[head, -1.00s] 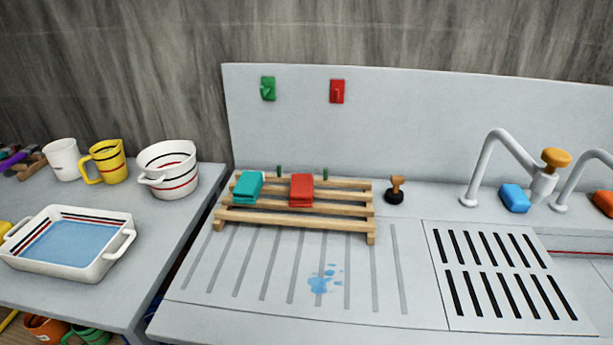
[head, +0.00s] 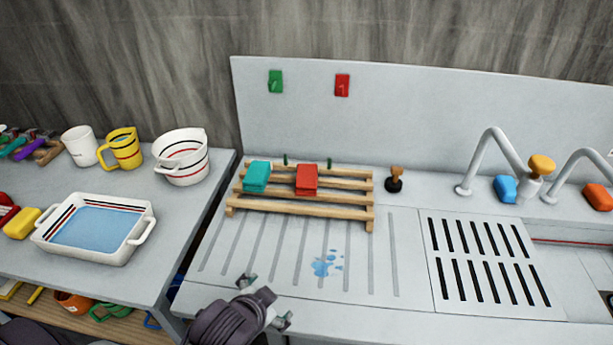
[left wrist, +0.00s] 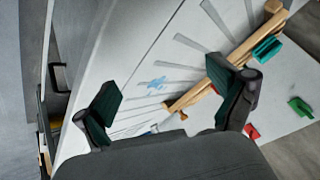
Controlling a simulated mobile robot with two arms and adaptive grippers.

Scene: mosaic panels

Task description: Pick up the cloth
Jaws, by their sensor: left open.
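Two folded cloths lie on a slatted wooden rack (head: 300,209): a teal cloth (head: 257,176) on the left and a red cloth (head: 307,179) on the right. My left gripper (head: 265,301) is at the counter's front edge, nearer than the rack and apart from both cloths. In the left wrist view its two fingers (left wrist: 170,98) are spread and empty. The teal cloth (left wrist: 267,49) shows there beyond the right finger, on the rack (left wrist: 240,55). The red cloth is mostly hidden behind that finger. My right gripper is not in view.
A blue water splash (head: 327,263) marks the ridged counter before the rack. A dark plunger (head: 394,182) stands right of the rack. Faucets (head: 490,150) and sponges are farther right. The left table holds a water-filled tray (head: 125,245) and mugs.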

